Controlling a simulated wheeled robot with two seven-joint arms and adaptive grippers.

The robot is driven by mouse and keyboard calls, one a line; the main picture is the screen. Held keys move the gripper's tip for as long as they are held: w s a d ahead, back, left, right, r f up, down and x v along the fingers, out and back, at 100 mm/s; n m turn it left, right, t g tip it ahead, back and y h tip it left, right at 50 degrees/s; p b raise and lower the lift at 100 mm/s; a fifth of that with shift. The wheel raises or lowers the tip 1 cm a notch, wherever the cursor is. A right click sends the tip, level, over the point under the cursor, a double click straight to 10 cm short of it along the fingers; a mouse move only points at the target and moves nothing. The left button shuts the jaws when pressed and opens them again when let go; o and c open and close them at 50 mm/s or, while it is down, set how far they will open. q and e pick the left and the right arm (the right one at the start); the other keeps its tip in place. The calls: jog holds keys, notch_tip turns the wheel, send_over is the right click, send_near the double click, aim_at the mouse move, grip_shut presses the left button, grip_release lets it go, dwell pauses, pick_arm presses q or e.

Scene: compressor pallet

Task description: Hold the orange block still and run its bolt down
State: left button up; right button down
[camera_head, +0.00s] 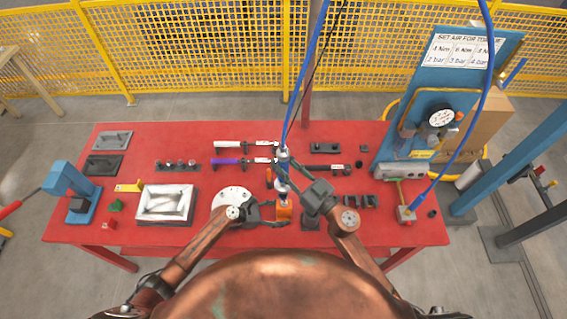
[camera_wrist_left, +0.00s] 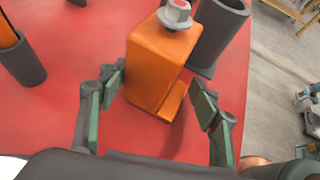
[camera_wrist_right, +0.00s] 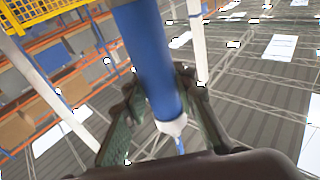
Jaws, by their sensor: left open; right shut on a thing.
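The orange block (camera_head: 284,213) stands on the red table near the front middle. In the left wrist view the block (camera_wrist_left: 158,62) has a grey hex bolt (camera_wrist_left: 176,12) on top. My left gripper (camera_wrist_left: 158,90) is open, with one finger on each side of the block and gaps visible to it. In the head view my left gripper (camera_head: 272,215) is beside the block.
A dark cup (camera_wrist_left: 218,35) stands close behind the block. A white round plate (camera_head: 234,198) and a silver tray (camera_head: 165,204) lie to the left. A blue air panel (camera_head: 440,90) with a gauge stands at the right. Dark holders (camera_head: 358,201) lie right of my right gripper.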

pick_arm(q)
jog(key=shift+c, duration=0.3)
jog(key=c, duration=1.4)
pick_arm(e)
jog(key=shift+r, duration=0.15)
jog(key=shift+s+d+r, duration=0.35)
jog(key=shift+d+r, duration=0.2)
pick_arm(q)
jog(key=shift+f, duration=0.1)
pick_arm(e)
jog(key=shift+f, duration=0.1)
dwell(0.4)
jog(key=shift+f, duration=1.8)
